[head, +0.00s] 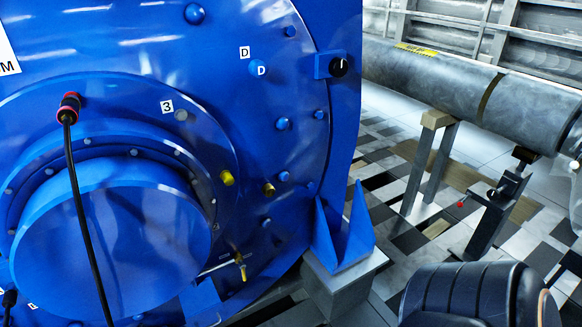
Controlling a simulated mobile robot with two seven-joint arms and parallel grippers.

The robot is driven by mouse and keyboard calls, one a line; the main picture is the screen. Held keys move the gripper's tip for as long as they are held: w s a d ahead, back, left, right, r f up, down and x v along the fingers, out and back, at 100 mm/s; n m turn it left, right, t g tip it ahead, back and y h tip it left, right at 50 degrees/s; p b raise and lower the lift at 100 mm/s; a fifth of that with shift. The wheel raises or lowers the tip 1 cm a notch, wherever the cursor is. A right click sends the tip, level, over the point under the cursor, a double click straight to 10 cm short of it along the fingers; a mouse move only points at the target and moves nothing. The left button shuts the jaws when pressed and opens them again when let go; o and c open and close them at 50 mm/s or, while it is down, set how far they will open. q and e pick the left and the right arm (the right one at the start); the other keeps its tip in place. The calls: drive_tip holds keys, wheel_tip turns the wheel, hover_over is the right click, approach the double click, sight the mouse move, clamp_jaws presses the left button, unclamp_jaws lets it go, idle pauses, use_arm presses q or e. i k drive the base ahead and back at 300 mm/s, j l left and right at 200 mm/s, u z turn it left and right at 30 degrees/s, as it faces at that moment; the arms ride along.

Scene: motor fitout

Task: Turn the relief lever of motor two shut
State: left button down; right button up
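A large blue motor housing (270,185) fills the left and middle of the head view. A small brass valve-like fitting with a thin handle (240,266) sits low on its face; I cannot tell its setting. A black knob (338,66) sits on a blue bracket at the upper right rim. A red ball-tipped lever (461,204) shows at a dark stand to the right. No label tells which of these is the relief lever, nor whether this is motor two; a plate marked 3 (167,106) is on the housing. Neither of my grippers is in view.
A black cable (83,215) hangs from a red-ringed plug (69,103) across the housing's front. A grey pipe (440,78) on supports runs behind at the right. A dark rounded body (480,296) fills the lower right. Tiled floor shows between.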

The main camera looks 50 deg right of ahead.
sight(242, 267)
drive_tip(key=z, duration=1.15)
